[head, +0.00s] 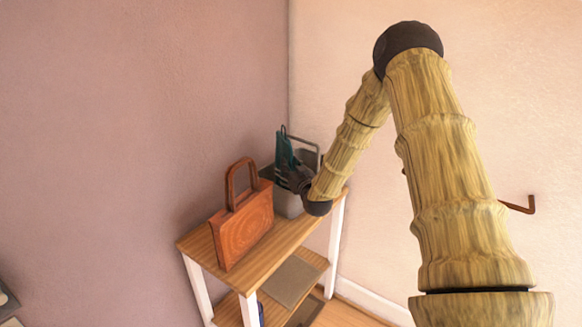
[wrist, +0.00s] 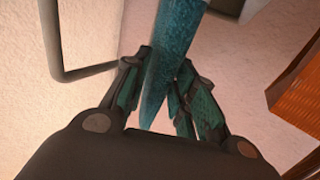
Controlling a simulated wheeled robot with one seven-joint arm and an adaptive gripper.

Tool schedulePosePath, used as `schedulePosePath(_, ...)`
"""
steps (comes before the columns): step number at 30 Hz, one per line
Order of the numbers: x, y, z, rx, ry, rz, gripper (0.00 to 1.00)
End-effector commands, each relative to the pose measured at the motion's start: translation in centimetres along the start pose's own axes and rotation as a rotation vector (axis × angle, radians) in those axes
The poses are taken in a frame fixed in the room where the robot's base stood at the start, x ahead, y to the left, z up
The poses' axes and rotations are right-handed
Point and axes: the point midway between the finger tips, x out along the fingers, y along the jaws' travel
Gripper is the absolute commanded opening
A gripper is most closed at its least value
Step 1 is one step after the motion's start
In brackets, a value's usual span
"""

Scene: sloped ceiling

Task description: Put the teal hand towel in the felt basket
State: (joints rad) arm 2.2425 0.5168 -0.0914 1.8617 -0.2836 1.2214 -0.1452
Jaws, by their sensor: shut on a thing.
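My gripper (head: 298,177) is shut on the teal hand towel (head: 284,152), at the far end of the shelf top. In the wrist view the towel (wrist: 163,75) is a narrow teal strip between the two fingers (wrist: 160,95). The grey felt basket (head: 286,204) appears to stand on the shelf behind the handbag, partly hidden by the handbag and my gripper. The towel is at or above the basket's top; I cannot tell whether they touch. A grey bar (wrist: 88,72) like a handle shows left of the fingers.
An orange-brown handbag (head: 243,229) stands upright on the wooden shelf top (head: 205,245), in front of the basket. Its edge (wrist: 302,98) shows at the right of the wrist view. Walls close in behind and left. A lower shelf board (head: 290,281) lies beneath.

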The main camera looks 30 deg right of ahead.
Motion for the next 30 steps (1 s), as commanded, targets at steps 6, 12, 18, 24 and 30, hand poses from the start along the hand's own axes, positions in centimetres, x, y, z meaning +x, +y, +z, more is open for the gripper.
schedulePosePath(6, 0.0, 0.0, -0.1, 0.000, 0.001, 0.000, 0.32)
schedulePosePath(12, 0.0, 0.0, 0.0, 0.000, 0.001, 0.000, 0.52)
schedulePosePath(18, 0.0, 0.0, 0.0, 0.000, -0.001, 0.000, 0.52)
schedulePosePath(24, -1.2, 0.0, 0.0, 0.001, -0.001, 0.000, 0.52)
schedulePosePath(30, -4.6, 0.0, 0.1, 0.001, -0.002, 0.001, 0.52)
